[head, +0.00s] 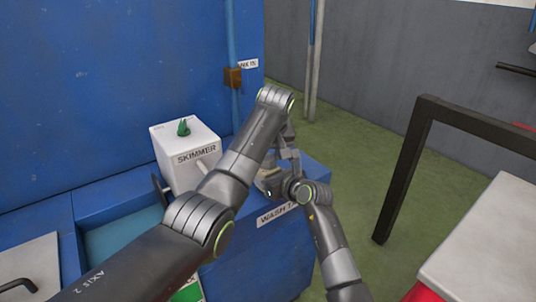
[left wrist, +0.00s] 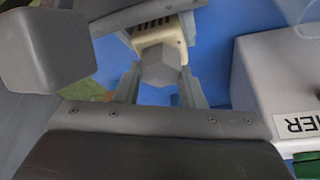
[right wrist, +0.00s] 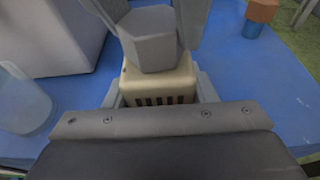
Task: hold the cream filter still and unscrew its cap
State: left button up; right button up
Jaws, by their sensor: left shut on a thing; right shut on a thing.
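The cream filter (right wrist: 160,84) is a small blocky body with dark slots, held over the blue wash tank top; in the head view (head: 268,182) it is mostly hidden by my arms. Its grey hexagonal cap (right wrist: 150,42) sits against one end, with no gap that I can see. My right gripper (right wrist: 158,92) is shut on the cream body, one finger on each side. My left gripper (left wrist: 160,82) is shut on the grey cap, with fingers on both sides. The filter also shows behind the cap in the left wrist view (left wrist: 160,35).
A white SKIMMER box (head: 183,145) with a green knob stands close to the left of the grippers. A clear jug (right wrist: 22,100) stands near. A dark rail frame (head: 405,165) and white-topped bench (head: 490,240) are on the right. Green floor lies open between.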

pick_arm(q)
jog(key=shift+r, duration=1.6)
jog(key=shift+r, duration=2.45)
pick_arm(e)
jog(key=o, duration=1.2)
jog(key=shift+c, duration=0.2)
